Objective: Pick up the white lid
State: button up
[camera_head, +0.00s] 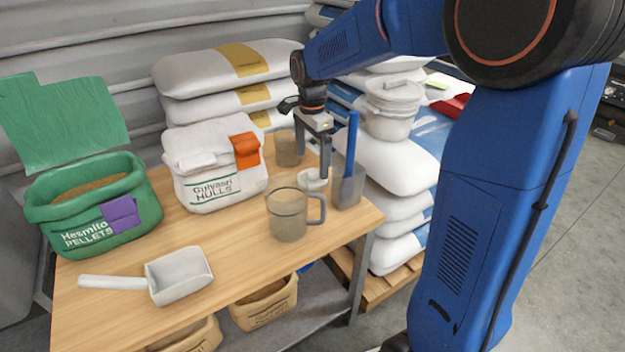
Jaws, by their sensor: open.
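A small white round piece (312,180) that looks like a lid is on the wooden table, between the clear mug and the grey metal holder. My gripper (313,165) points straight down just above it, with its two fingers apart. I cannot tell whether the fingertips touch it. A larger white lid (396,88) shows on top of a white bucket (390,118), which stands on the stacked sacks to the right of my gripper. My gripper is apart from that bucket.
A clear mug (288,212) stands close in front of my gripper, a clear cup (289,148) behind it. A metal holder with a blue handle (347,180) is close on the right. A white scoop (178,274), green sack (92,205) and white sack (212,170) occupy the left.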

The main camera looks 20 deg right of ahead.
aim_at(313, 171)
jog(key=shift+s+f, duration=0.2)
jog(key=shift+f, duration=2.45)
jog(key=shift+c, duration=0.4)
jog(key=c, duration=1)
